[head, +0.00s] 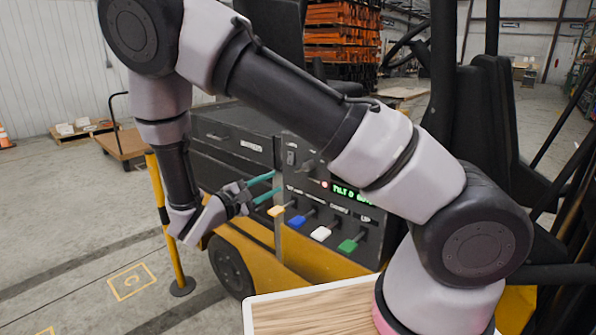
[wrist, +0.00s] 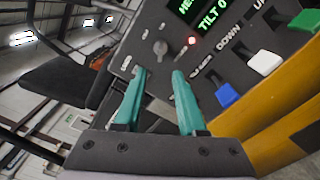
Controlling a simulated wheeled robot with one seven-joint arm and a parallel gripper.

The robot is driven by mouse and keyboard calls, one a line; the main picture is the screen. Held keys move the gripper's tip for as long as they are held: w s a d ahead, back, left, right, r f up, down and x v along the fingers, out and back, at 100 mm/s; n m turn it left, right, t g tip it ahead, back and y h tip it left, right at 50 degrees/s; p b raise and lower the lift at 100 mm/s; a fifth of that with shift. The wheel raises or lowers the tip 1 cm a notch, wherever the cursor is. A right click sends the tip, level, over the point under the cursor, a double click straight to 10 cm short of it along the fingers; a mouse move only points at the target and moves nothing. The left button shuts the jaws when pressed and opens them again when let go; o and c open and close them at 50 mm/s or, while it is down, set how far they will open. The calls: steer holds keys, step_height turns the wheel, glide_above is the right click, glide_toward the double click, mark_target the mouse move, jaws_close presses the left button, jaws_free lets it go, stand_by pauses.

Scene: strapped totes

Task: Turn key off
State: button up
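The dark control panel (head: 345,215) is on the side of a yellow forklift. A grey key-like knob (wrist: 160,48) sits on the panel beside a small lit red light (wrist: 191,41). My gripper (wrist: 160,76) has two teal fingers, spread apart with nothing between them. Their tips point at the panel, just short of the knob, which shows beyond the gap. In the head view my gripper (head: 270,187) is at the panel's left part, above the yellow lever. Whether a fingertip touches the panel cannot be told.
A green-lit display (head: 351,193) reads "TILT 0". A yellow post (head: 166,225) stands left of the forklift, beside my forearm.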

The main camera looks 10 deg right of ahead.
mark_target(297, 172)
steer(key=x, duration=1)
steer(key=shift+w+d, duration=0.1)
steer(key=shift+d, duration=0.1)
jaws_close()
